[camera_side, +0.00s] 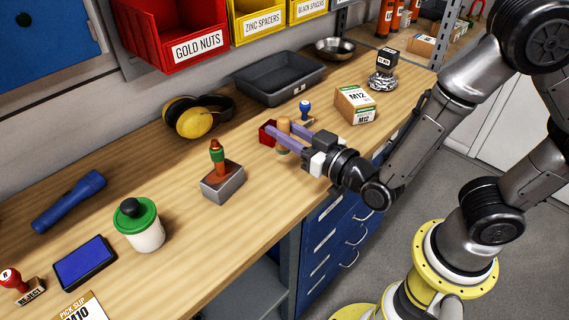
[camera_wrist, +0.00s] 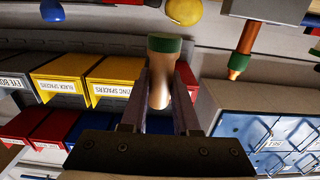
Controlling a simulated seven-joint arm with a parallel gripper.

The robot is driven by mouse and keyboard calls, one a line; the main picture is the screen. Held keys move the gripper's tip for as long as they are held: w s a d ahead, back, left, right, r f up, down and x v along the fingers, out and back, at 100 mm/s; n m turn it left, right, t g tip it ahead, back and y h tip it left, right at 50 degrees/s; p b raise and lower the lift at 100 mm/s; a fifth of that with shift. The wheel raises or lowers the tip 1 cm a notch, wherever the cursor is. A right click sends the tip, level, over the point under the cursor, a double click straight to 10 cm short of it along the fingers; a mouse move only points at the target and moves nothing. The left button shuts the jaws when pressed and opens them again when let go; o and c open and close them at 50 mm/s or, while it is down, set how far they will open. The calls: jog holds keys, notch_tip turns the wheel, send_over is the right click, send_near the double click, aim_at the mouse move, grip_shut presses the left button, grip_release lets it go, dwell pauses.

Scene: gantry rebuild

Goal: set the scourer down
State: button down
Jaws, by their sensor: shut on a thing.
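The scourer (camera_side: 284,125) appears to be the piece with a rounded tan wooden handle and a green pad below. My gripper (camera_side: 280,136) is shut on its handle, with one purple finger on each side. In the wrist view the handle of the scourer (camera_wrist: 158,88) sits between the fingers, and its green part shows past the fingertips. The scourer looks close to upright over the bench (camera_side: 330,75). The fingers partly hide it in the side view. I cannot tell whether its pad touches the wood.
A red object (camera_side: 267,133) is just behind the left fingertip. A blue-topped stamp (camera_side: 305,108) and an M12 box (camera_side: 356,103) stand to the right. An orange-handled tool in a grey block (camera_side: 221,185) stands to the left. Clear bench lies between.

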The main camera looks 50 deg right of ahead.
jog(key=shift+f, duration=3.25)
jog(key=shift+f, duration=0.15)
jog(key=c, duration=0.7)
grip_release()
jog(key=shift+o, duration=0.2)
jog(key=shift+r, duration=0.2)
jog(key=shift+s, duration=3.8)
jog(key=shift+d, duration=0.1)
